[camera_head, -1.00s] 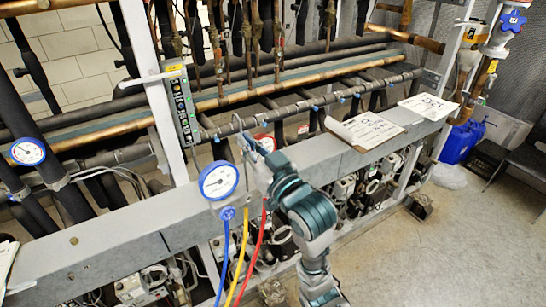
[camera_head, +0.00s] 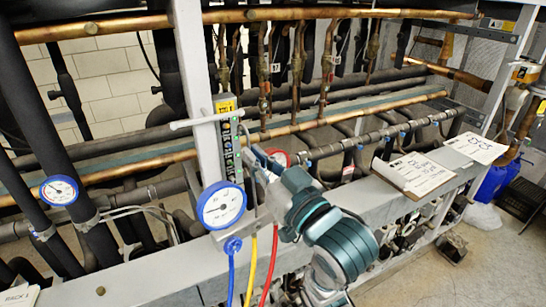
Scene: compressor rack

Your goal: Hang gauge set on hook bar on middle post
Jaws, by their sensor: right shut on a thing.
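The gauge set has a blue-rimmed dial (camera_head: 221,205), a red-rimmed dial (camera_head: 276,157) mostly hidden behind my gripper, and blue, yellow and red hoses hanging down. Its thin grey hook (camera_head: 245,135) stands up above the body. My right gripper (camera_head: 262,170) is shut on the gauge set and holds it upright in front of the middle post (camera_head: 193,45). The white hook bar (camera_head: 208,122) sticks out sideways from this post, above the blue dial. The hook appears near the bar's right end; whether they touch I cannot tell. My left gripper is out of view.
A grey beam (camera_head: 140,277) runs across below the gauge set. Papers on a clipboard (camera_head: 415,174) and another sheet (camera_head: 476,148) lie on it to the right. Copper and black pipes fill the space behind. Another blue-rimmed gauge (camera_head: 59,190) sits on a pipe at left.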

